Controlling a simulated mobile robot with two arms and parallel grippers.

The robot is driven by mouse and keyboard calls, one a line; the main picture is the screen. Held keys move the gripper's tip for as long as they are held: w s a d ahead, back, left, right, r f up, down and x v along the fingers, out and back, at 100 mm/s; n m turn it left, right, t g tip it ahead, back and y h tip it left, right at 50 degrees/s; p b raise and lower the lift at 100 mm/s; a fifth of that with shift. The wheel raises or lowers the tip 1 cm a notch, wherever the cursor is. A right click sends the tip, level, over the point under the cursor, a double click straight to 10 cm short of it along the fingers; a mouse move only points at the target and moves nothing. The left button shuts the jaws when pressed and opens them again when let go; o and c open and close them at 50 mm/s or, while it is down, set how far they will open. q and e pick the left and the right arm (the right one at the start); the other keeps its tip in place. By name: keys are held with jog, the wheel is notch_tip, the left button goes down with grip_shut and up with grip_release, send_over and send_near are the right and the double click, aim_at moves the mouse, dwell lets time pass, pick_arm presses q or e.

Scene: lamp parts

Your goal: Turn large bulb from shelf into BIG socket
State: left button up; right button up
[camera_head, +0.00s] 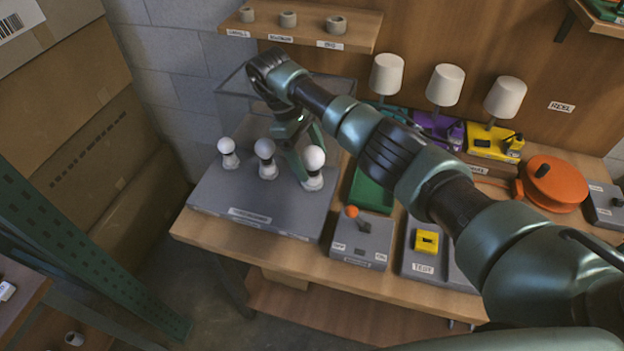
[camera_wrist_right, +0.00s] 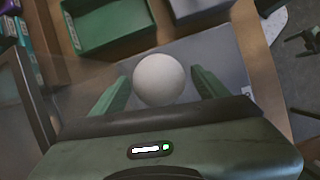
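Three white round bulbs stand upright in a row on a grey board: a left one (camera_head: 227,146), a middle one (camera_head: 264,149) and a right one (camera_head: 314,158). Each has a pale base below it; I cannot tell which socket is BIG. My right gripper (camera_head: 300,160) reaches down at the right bulb. In the right wrist view a white bulb (camera_wrist_right: 159,79) sits between the two green fingers of the right gripper (camera_wrist_right: 160,84), with a gap on each side. The fingers are open. The bulb's lower part is hidden there. My left gripper is not in view.
A wall shelf (camera_head: 300,28) holds several small ring-like parts above labels. A clear panel (camera_head: 235,100) stands behind the grey board (camera_head: 220,197). Right of it are a green tray (camera_head: 371,192), a lever box (camera_head: 360,240), a yellow test block (camera_head: 427,242), lamps and an orange reel (camera_head: 555,184).

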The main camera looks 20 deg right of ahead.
jog(key=v, duration=0.7)
jog(key=shift+r, duration=0.4)
